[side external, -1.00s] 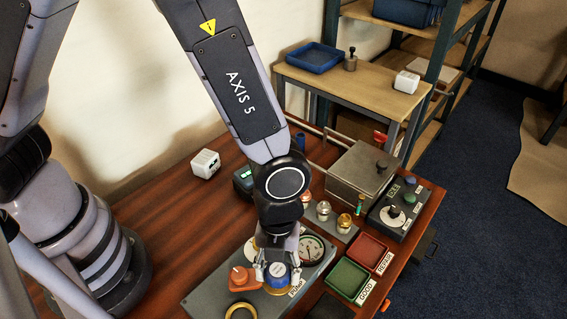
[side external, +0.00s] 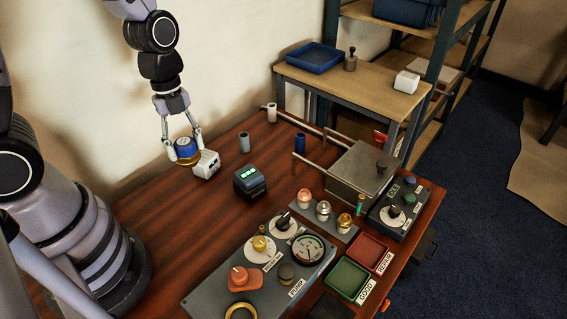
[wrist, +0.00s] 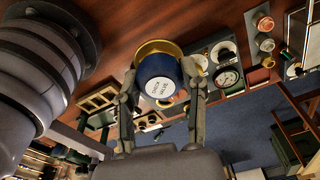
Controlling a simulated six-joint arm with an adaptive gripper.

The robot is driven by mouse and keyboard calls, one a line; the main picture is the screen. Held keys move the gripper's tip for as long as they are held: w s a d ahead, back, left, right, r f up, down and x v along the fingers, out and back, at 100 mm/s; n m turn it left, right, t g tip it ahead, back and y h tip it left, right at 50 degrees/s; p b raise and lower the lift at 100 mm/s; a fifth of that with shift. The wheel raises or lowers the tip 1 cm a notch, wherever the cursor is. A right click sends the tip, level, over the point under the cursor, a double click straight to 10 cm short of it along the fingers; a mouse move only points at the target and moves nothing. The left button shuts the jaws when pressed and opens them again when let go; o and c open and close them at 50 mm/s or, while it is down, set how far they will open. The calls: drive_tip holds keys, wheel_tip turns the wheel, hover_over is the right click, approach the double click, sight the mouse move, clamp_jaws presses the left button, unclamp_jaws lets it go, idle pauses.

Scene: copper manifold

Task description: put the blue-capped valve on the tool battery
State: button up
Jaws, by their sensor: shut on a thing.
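The blue-capped valve (side external: 186,150) has a brass lower part and is held in the air by my gripper (side external: 184,142), at the back left of the bench. In the wrist view, the valve's blue cap (wrist: 158,82) has a white label and sits between both fingers. The dark block with green lights (side external: 250,182), which looks like the tool battery, stands on the bench to the right of and lower in the picture than the valve. Its top is clear. The valve is apart from it.
A white box (side external: 206,166) is close beside the valve in the picture; the gap is unclear. A grey cylinder (side external: 244,142) and a blue cylinder (side external: 300,142) stand behind the battery. The pump panel (side external: 212,299) is in front. Bare wood lies around the battery.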

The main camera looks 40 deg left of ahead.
drive_tip(key=shift+s+a+r+n, duration=0.15)
drive_tip(key=shift+a+n, duration=0.15)
drive_tip(key=shift+a, duration=0.35)
drive_tip(key=shift+w+a, duration=0.15)
drive_tip(key=shift+w, duration=0.05)
drive_tip(key=w+d+f, duration=0.1)
drive_tip(key=w+f, duration=0.3)
drive_tip(key=w, duration=0.4)
hover_over(249, 174)
drive_tip(key=f, duration=0.5)
drive_tip(key=shift+s+a+f, duration=0.15)
drive_tip(key=shift+s+a, duration=0.05)
drive_tip(key=shift+s, duration=0.05)
drive_tip(key=shift+w+f, duration=0.2)
drive_tip(key=shift+f, duration=0.75)
drive_tip(key=shift+w+f, duration=0.15)
drive_tip(key=shift+f, duration=0.75)
drive_tip(key=shift+f, duration=0.1)
drive_tip(key=o, duration=1.2)
